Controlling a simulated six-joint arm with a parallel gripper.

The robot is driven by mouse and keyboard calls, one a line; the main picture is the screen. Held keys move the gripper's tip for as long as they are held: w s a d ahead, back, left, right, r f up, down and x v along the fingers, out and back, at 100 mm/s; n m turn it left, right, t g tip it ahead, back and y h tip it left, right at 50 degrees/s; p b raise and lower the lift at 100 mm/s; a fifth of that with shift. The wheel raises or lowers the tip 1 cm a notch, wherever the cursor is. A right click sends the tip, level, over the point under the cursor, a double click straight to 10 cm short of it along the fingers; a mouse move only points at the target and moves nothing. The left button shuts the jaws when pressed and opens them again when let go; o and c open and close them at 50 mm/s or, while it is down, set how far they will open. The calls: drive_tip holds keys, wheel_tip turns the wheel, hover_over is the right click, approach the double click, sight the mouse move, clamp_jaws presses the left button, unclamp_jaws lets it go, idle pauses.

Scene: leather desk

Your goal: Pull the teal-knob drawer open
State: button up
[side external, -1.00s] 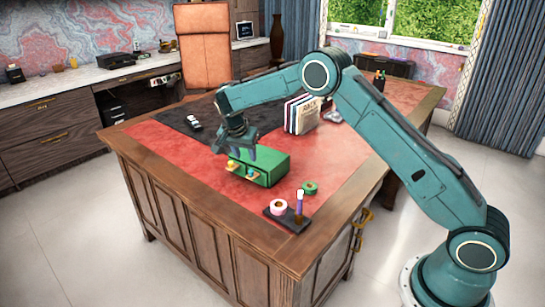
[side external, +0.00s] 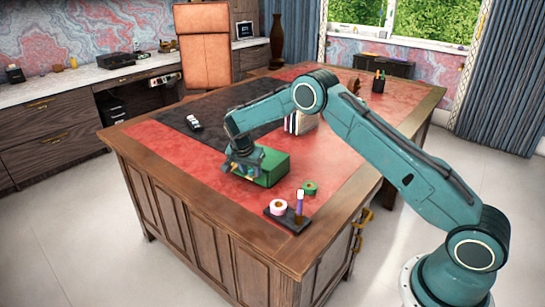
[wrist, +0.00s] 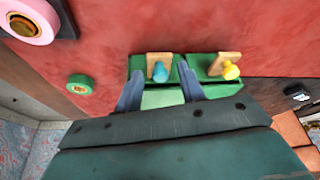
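The green drawer box (side external: 274,167) sits on the red desk top. In the wrist view it has two small drawers with pale wooden fronts side by side. The teal knob (wrist: 159,72) is on the left one, and a yellow knob (wrist: 231,70) is on the right one. My gripper (wrist: 160,72) is open, with one finger to each side of the teal knob; I cannot tell whether either touches it. In the side view my gripper (side external: 242,172) is low at the box's front and hides most of the knobs.
A green tape roll (side external: 310,188) lies right of the box. A dark tray (side external: 291,222) with a pink roll (side external: 278,206) and an upright purple-and-white item (side external: 300,202) is near the desk corner. A toy car (side external: 193,121) and upright books (side external: 300,123) stand behind. Red surface left of the box is clear.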

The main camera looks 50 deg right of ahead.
clamp_jaws()
drive_tip(key=a, duration=0.8)
drive_tip(key=shift+s+a, duration=0.15)
drive_tip(key=shift+s, duration=0.15)
unclamp_jaws()
drive_tip(key=shift+r, duration=0.15)
drive_tip(key=v, duration=1.3)
drive_tip(key=shift+r, duration=0.3)
